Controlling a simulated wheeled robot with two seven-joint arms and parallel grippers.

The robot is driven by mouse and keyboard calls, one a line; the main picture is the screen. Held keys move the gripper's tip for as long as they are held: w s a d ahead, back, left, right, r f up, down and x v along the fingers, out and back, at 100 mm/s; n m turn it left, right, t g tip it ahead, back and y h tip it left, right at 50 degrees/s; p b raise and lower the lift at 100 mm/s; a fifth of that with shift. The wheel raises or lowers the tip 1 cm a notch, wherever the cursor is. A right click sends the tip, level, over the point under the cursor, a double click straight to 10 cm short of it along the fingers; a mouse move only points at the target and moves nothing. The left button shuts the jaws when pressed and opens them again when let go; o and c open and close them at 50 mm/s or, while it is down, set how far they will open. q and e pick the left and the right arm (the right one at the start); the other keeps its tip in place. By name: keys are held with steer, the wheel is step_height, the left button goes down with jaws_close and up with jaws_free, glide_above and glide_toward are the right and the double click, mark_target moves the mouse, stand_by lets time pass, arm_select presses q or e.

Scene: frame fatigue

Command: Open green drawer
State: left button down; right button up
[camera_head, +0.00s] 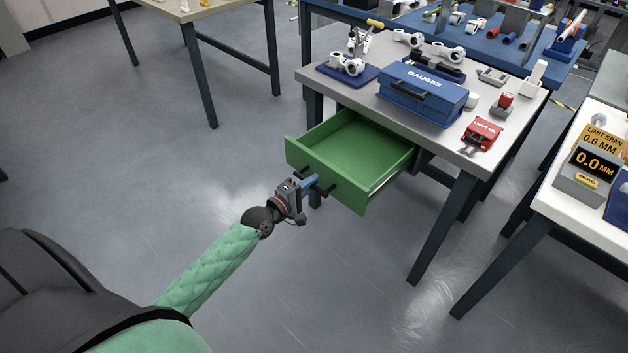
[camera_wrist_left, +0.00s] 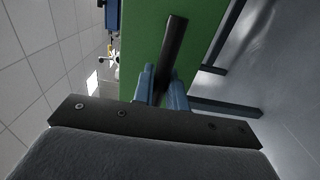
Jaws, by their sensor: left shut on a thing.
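The green drawer (camera_head: 360,149) is pulled well out from under the grey-topped table (camera_head: 325,69), and its empty inside shows in the head view. A dark bar handle (camera_head: 328,189) is on its front panel. My left gripper (camera_head: 312,183) is at the front panel, shut on the handle. In the left wrist view the blue fingers of the gripper (camera_wrist_left: 162,88) sit on both sides of the dark handle (camera_wrist_left: 174,45), with the green drawer front (camera_wrist_left: 140,30) behind. My right gripper is not in view.
A blue GAUGES box (camera_head: 422,92), a red device (camera_head: 481,135) and white fittings stand on the tabletop. A white table with a 0.0 MM display (camera_head: 592,162) is at the right. The floor left of the drawer is clear.

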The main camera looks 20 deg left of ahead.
arm_select(q)
steer(key=c, duration=1.5)
jaws_free()
steer(key=b+v, duration=0.1)
steer(key=v, duration=0.6)
steer(key=shift+s+a, duration=0.15)
steer(key=shift+s, duration=0.2)
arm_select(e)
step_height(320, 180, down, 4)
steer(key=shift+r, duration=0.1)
